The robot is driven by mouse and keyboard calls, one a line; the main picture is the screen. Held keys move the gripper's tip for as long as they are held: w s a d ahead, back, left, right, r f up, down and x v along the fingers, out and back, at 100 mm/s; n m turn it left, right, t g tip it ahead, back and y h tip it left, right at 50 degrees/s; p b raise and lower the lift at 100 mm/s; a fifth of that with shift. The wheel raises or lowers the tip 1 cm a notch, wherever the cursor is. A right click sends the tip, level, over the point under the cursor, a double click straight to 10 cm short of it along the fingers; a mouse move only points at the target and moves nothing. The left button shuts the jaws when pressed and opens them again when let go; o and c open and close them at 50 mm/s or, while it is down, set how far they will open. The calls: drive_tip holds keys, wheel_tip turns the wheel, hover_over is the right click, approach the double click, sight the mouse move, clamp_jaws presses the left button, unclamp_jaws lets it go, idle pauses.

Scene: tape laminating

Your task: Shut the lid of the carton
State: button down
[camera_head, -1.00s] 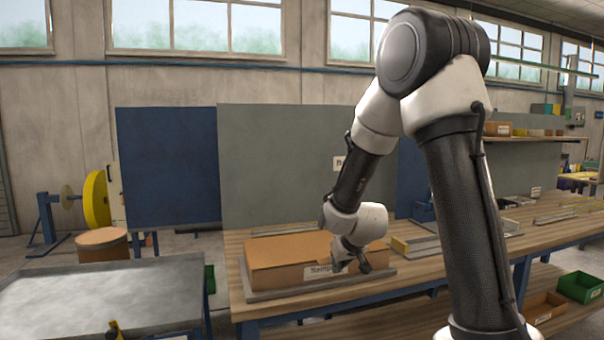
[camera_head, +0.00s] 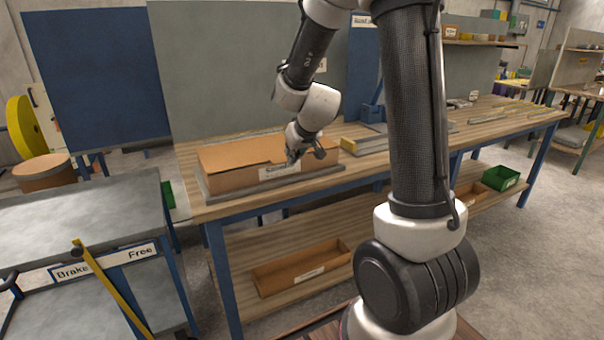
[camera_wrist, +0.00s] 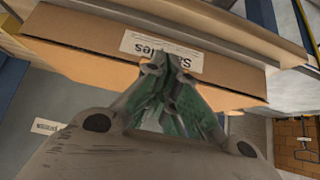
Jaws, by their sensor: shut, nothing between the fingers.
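The brown cardboard carton (camera_head: 228,177) sits in a grey tray (camera_head: 215,202) on the wooden workbench. Its top looks covered by a flap that lies about flat; I cannot tell whether it is fully down. My gripper (camera_head: 292,158) is at the carton's front right, close to its front top edge, with its fingers shut and empty. In the wrist view the shut fingers (camera_wrist: 168,65) are in front of the carton (camera_wrist: 85,40), over part of its white label (camera_wrist: 140,44). I cannot tell whether they touch it.
A grey cart (camera_head: 80,212) with a yellow brake lever (camera_head: 110,290) stands at left. Grey and blue panels (camera_head: 225,70) rise behind the bench. A low tray (camera_head: 365,145) lies right of the carton. Brown (camera_head: 300,268) and green (camera_head: 500,178) bins are on the lower shelf.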

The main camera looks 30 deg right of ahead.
drive_tip(key=s+f, duration=0.2)
drive_tip(key=s, duration=0.5)
drive_tip(key=shift+s+f, duration=0.35)
drive_tip(key=shift+f, duration=0.05)
drive_tip(key=shift+a, duration=0.1)
drive_tip(key=s+a+r+m+g+y, duration=0.2)
drive_tip(key=s+a, duration=0.1)
drive_tip(key=s, duration=0.4)
drive_tip(key=s+a+r+m+g+y, duration=0.1)
drive_tip(key=s+a+r+g+y, duration=0.1)
drive_tip(key=s, duration=0.5)
drive_tip(key=s+d+r+n+h, duration=0.3)
drive_tip(key=s+d+r+h, duration=0.1)
drive_tip(key=s+r, duration=0.6)
drive_tip(key=shift+s+d+r, duration=0.3)
drive_tip(key=shift+s+d, duration=0.05)
drive_tip(key=shift+d, duration=0.3)
